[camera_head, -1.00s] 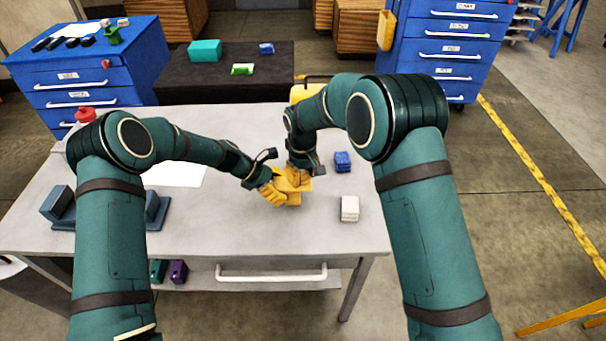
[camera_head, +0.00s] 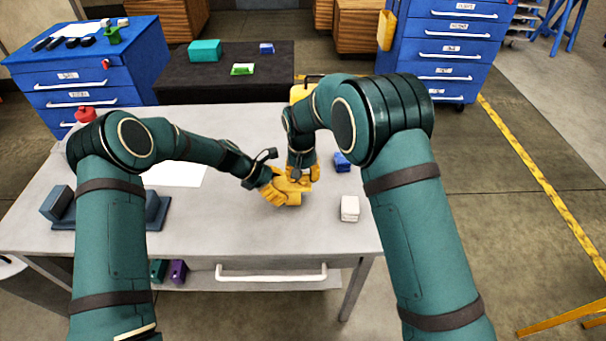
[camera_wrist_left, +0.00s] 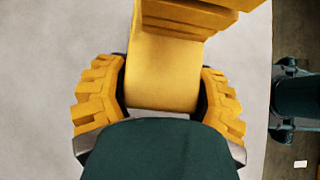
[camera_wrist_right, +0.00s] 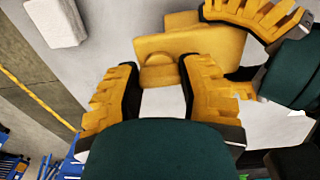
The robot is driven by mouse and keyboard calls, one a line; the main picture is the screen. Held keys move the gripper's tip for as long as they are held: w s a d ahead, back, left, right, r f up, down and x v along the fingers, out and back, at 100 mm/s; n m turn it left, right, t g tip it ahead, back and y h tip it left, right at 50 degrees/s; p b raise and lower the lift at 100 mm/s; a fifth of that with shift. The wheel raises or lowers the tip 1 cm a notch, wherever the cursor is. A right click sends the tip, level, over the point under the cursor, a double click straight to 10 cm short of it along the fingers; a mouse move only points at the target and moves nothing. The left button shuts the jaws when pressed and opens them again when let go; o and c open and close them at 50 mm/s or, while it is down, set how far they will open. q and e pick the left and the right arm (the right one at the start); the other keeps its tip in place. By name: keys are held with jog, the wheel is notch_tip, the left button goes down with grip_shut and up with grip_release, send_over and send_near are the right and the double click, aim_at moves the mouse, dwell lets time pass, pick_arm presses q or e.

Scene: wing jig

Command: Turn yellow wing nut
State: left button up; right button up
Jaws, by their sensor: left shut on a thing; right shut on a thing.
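A yellow block-like part (camera_head: 293,199) is at the middle of the table in the head view. My left gripper (camera_head: 276,190) is shut on its yellow body (camera_wrist_left: 165,70), which shows between the ribbed fingers in the left wrist view. My right gripper (camera_head: 301,175) points down at the part from above. In the right wrist view its fingertips (camera_wrist_right: 160,80) close around the yellow wing nut (camera_wrist_right: 159,76), whose rounded top shows between them. Both grippers are also yellow, so the exact contact is hard to see. The wing nut is mostly hidden in the head view.
A white block (camera_head: 349,208) and a blue block (camera_head: 342,162) stand to the right on the grey table (camera_head: 215,225). A dark blue holder (camera_head: 62,205) and a white sheet (camera_head: 185,174) are at the left. The table front is clear.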

dwell(0.4)
jog(key=o, duration=1.2)
